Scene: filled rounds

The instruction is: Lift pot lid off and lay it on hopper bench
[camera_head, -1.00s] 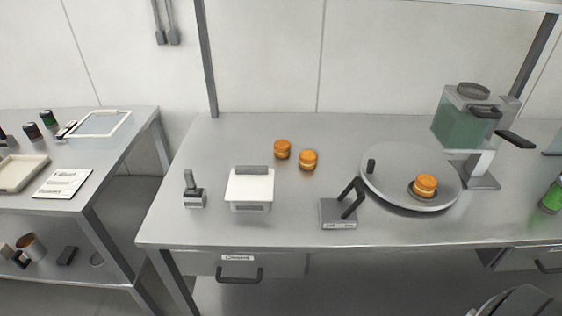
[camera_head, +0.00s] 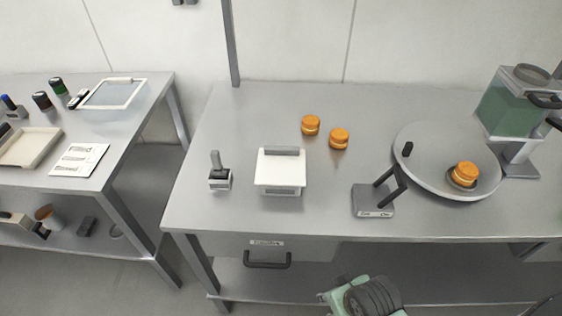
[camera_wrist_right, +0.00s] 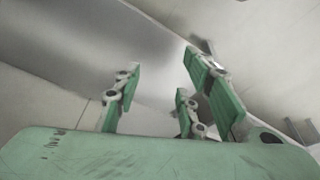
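No plainly recognisable cooking pot shows. A white square box (camera_head: 281,176) with a grey bar handle (camera_head: 281,151) across its back edge stands on the middle bench; I cannot tell if its top is the pot lid. The hopper bench (camera_head: 240,120) is the steel bench carrying a green see-through hopper (camera_head: 508,105) at the right. My right gripper (camera_wrist_right: 162,62) is open and empty in the right wrist view, its green fingers apart with only blurred grey surfaces beyond. A green and dark part of my arm shows at the head view's bottom edge. My left gripper is not in view.
Two orange rounds (camera_head: 311,124) (camera_head: 339,138) lie behind the box. A grey turntable (camera_head: 430,165) bears another round (camera_head: 466,173). A stamp-like tool (camera_head: 219,176) and a dark-handled stand (camera_head: 374,200) flank the box. Left stands another bench (camera_head: 120,140). The hopper bench's back left is bare.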

